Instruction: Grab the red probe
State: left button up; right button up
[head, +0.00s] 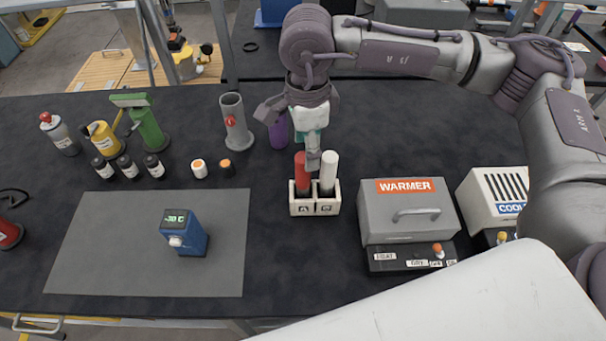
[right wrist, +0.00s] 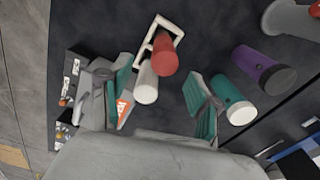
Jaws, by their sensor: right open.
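The red probe (head: 300,166) stands upright in the left slot of a small white two-slot rack (head: 315,208). A white probe (head: 329,168) stands in the right slot. My right gripper (head: 311,147) is above and just behind the rack, pointing down, partly hiding the space between the probes. In the right wrist view the gripper (right wrist: 160,90) is open, with teal-padded fingers. There the red probe (right wrist: 166,56) lies ahead of the fingers, and the white probe (right wrist: 146,86) is nearer, beside the left finger. I see no grip on either probe. My left gripper is out of view.
A grey warmer box (head: 408,208) and a cooler (head: 495,195) stand right of the rack. A purple cylinder (head: 278,134) and grey holder (head: 235,125) stand behind it, left. A blue meter (head: 186,240) sits on the grey mat (head: 110,245). The table before the rack is clear.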

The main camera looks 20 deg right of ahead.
aim_at(303, 177)
notch_tip(303, 177, down, 5)
jog(key=shift+r+p, duration=0.2)
jog(key=shift+p, duration=0.25)
jog(key=shift+f, duration=0.15)
jog(key=f+p, duration=0.2)
jog(key=f, duration=0.1)
jog(key=f+p, duration=0.1)
jog(key=shift+w+a+f, duration=0.25)
jog(key=shift+a, duration=0.1)
jog(key=shift+f, duration=0.25)
grip_shut()
